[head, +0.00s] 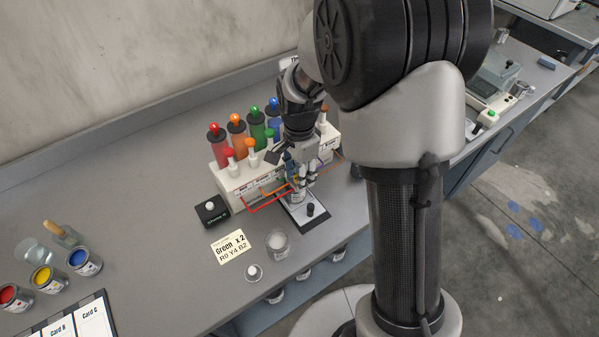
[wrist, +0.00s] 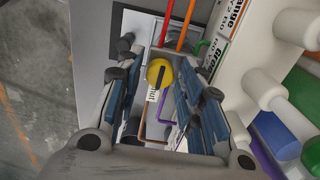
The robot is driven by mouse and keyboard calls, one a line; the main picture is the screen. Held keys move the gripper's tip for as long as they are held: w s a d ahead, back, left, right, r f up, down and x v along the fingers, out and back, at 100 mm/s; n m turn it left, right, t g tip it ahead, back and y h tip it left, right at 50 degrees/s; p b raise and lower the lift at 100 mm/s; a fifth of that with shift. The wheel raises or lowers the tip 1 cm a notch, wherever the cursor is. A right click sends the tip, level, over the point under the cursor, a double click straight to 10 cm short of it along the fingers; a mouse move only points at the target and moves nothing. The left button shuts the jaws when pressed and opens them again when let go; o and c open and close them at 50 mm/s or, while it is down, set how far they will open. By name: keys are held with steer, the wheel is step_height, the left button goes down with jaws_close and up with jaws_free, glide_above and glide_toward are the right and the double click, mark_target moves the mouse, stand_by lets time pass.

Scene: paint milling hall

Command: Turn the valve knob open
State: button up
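The valve knob (wrist: 160,73) is a round yellow disc with a dark bar across it, seen in the wrist view. The bar stands nearly upright in the picture. A small white label (wrist: 153,96) lies by its lower edge; its print looks like "Shut" but is hard to read. My gripper (wrist: 160,108) is open, with one finger on each side of the knob in the picture. I see no finger touching it, and the gap in depth is unclear. In the head view my gripper (head: 302,170) points down beside the paint dispenser and hides the knob.
The white dispenser (head: 232,180) carries coloured cylinders and has bent coloured tubes in front. Paint cans stand far left.

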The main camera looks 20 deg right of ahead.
jaws_close()
steer(key=shift+n, duration=0.3)
steer(key=n+p, duration=0.1)
steer(key=n, duration=0.2)
steer(key=shift+r+n+p, duration=0.1)
steer(key=shift+n+p, duration=0.3)
steer(key=n+p, duration=0.1)
steer(key=n, duration=0.3)
steer(key=n+p, duration=0.1)
steer(key=n, duration=0.4)
steer(key=n+p, duration=0.1)
steer(key=n, duration=0.3)
steer(key=shift+n, duration=0.4)
